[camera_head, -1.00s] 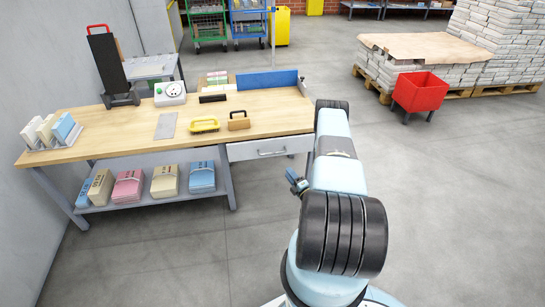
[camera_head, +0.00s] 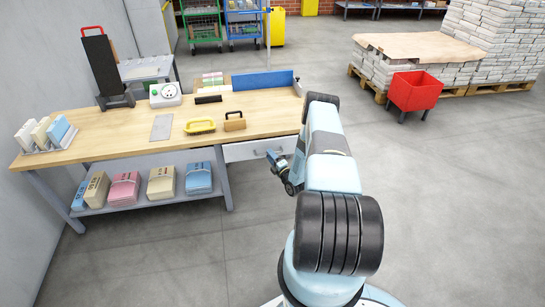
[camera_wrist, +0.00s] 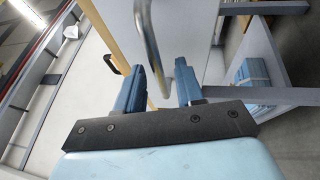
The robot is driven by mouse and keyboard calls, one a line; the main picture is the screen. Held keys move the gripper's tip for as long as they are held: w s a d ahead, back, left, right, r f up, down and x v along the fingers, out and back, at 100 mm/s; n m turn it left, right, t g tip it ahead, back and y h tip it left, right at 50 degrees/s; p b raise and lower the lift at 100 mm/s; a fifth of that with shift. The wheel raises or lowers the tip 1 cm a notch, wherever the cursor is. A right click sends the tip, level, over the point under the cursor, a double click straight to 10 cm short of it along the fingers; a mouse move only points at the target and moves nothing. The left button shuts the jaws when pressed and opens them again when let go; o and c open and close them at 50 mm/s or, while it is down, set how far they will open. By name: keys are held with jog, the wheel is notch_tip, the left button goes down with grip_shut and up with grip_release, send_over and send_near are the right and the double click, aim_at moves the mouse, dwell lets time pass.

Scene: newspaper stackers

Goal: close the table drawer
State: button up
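The table drawer (camera_head: 238,152) has a pale front and sits under the right end of the wooden-topped table (camera_head: 120,137). I cannot tell how far it stands out. My gripper (camera_head: 275,160) is in front of the drawer front, near its handle, which is partly hidden there. In the wrist view the drawer front (camera_wrist: 188,28) fills the upper middle. The metal bar handle (camera_wrist: 147,40) runs down toward the gap between the two blue fingers of my gripper (camera_wrist: 160,75). The fingers are apart. I cannot tell whether either touches the handle.
On the table lie a yellow-handled tool (camera_head: 200,126), a brown block with a handle (camera_head: 234,121) and a grey plate (camera_head: 162,127). Paper stacks (camera_head: 161,184) fill the lower shelf. A red bin (camera_head: 414,91) stands at right. The floor before the table is clear.

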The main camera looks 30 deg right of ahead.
jog(key=shift+w, duration=0.1)
jog(key=shift+c, duration=0.5)
grip_shut()
